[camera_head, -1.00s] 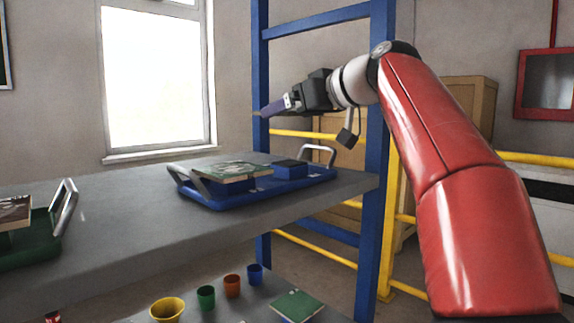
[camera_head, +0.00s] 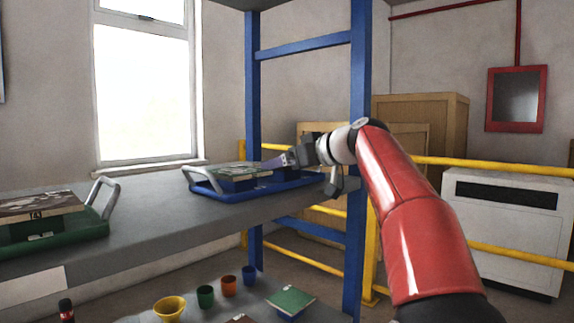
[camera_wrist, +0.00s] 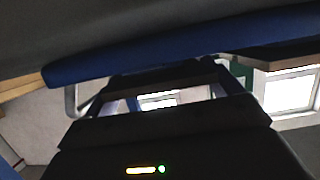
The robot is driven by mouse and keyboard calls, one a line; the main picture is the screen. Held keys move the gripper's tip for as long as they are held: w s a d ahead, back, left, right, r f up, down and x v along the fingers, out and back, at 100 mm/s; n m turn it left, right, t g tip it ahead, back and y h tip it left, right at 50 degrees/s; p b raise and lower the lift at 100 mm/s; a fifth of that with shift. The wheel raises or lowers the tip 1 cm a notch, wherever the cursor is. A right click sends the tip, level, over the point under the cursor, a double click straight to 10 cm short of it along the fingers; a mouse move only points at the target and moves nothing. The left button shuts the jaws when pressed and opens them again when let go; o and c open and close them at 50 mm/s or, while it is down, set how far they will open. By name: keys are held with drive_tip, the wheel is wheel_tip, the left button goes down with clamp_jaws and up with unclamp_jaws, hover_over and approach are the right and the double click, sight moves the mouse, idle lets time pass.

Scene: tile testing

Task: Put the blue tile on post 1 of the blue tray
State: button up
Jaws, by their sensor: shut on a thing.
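The blue tile (camera_head: 272,164), seen as a thin purple-blue slab, is held in my gripper (camera_head: 285,160). My gripper is shut on it, low over the right part of the blue tray (camera_head: 238,194). A patterned green-and-white tile (camera_head: 232,170) lies on the left part of the tray. The right post is hidden behind my gripper and the held tile. I cannot tell whether the held tile touches it. The wrist view is mostly dark; a blue bar (camera_wrist: 180,48), likely the tray's edge, crosses its top, and the held tile is not clear there.
The tray stands on a grey shelf (camera_head: 150,215) near blue rack uprights (camera_head: 361,230). A metal tray handle (camera_head: 203,179) rises on its left. A green tray (camera_head: 60,235) with a tile is at far left. Cups and a green tile (camera_head: 291,298) are on a lower shelf.

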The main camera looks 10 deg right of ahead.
drive_tip(key=shift+f, duration=0.15)
drive_tip(key=o, duration=0.8)
drive_tip(key=shift+r, duration=0.2)
drive_tip(key=b+v, duration=0.1)
drive_tip(key=v, duration=1.1)
